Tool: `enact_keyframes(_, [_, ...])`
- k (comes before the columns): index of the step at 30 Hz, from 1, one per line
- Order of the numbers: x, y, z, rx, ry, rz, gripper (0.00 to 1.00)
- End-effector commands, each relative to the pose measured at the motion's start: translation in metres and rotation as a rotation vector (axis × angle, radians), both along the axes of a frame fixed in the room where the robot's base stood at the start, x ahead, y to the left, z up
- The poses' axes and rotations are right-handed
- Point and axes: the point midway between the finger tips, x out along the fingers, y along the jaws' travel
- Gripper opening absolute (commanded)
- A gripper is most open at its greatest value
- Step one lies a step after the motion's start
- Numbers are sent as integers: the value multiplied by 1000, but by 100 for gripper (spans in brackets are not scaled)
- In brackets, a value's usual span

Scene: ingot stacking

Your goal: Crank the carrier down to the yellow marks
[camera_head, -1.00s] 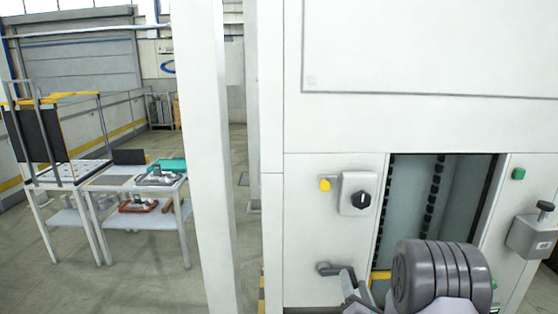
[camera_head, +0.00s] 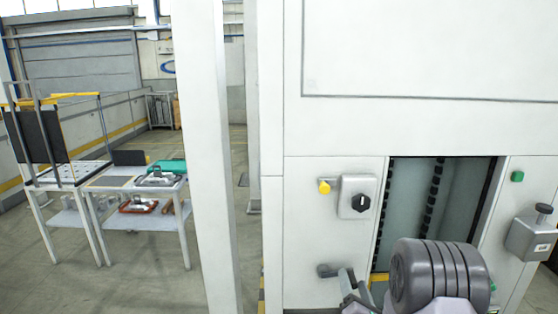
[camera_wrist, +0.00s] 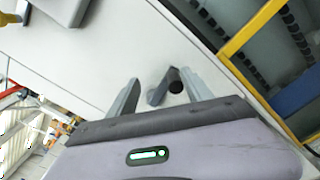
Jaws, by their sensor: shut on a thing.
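The crank (camera_head: 327,270) is a small dark grey handle low on the white machine's front, left of the tall opening. My gripper (camera_head: 350,278) is at the crank, mostly hidden by my own arm in the head view. In the wrist view, my gripper's two grey fingers (camera_wrist: 158,78) stand either side of the crank's dark handle (camera_wrist: 174,82), which lies close to the right finger. A yellow bar (camera_head: 380,277) crosses the bottom of the opening; a yellow frame edge (camera_wrist: 250,30) shows in the wrist view. I cannot tell the carrier from the marks here.
Above the crank are a yellow knob (camera_head: 324,187) and a grey switch box (camera_head: 358,197). A green button (camera_head: 517,176) and a grey box with a knob (camera_head: 533,236) are right of the opening. A white post (camera_head: 208,150) and tables (camera_head: 150,220) stand left.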

Motion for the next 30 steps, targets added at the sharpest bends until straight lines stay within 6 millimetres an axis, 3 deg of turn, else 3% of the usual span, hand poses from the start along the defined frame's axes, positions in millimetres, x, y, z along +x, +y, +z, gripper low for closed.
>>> enact_keyframes(13, [-44, 2, -2, 0, 2, 5, 36])
enact_keyframes(22, [-50, 1, 0, 0, 1, 2, 36])
enact_keyframes(23, [-50, 1, 0, 0, 1, 2, 33])
enact_keyframes(27, [-62, -7, -21, -142, 1, -1, 33])
enact_keyframes(30, [-68, -10, -26, -230, 1, 1, 33])
